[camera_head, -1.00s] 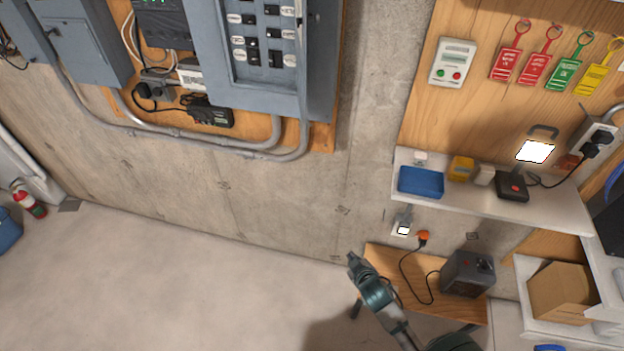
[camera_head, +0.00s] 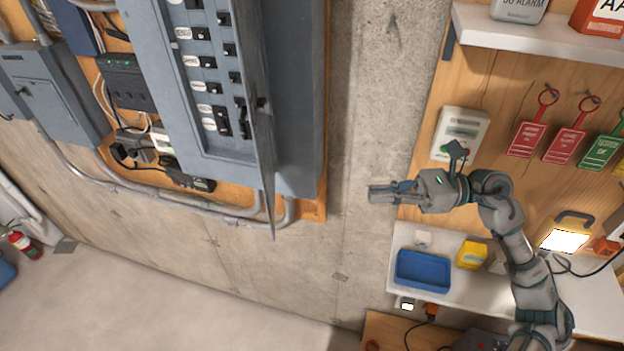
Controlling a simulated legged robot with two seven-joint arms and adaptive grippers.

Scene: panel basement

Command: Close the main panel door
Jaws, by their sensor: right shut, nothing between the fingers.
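The grey main panel (camera_head: 296,130) is on the wall at the upper left, with its rows of black breakers (camera_head: 215,75) exposed. Its door (camera_head: 264,165) stands open and shows nearly edge-on as a thin grey slab, with a small dark latch on it. My right gripper (camera_head: 374,193) is shut and empty. It points left, to the right of the door and apart from it, in front of the bare concrete strip. My left gripper is not in view.
A white shelf (camera_head: 460,292) with a blue tray (camera_head: 423,270) and a lit lamp (camera_head: 565,241) is below and behind my right arm. Red and green tags (camera_head: 527,138) hang on the wooden board. Conduits run below the panel. The concrete strip (camera_head: 375,100) between panel and board is clear.

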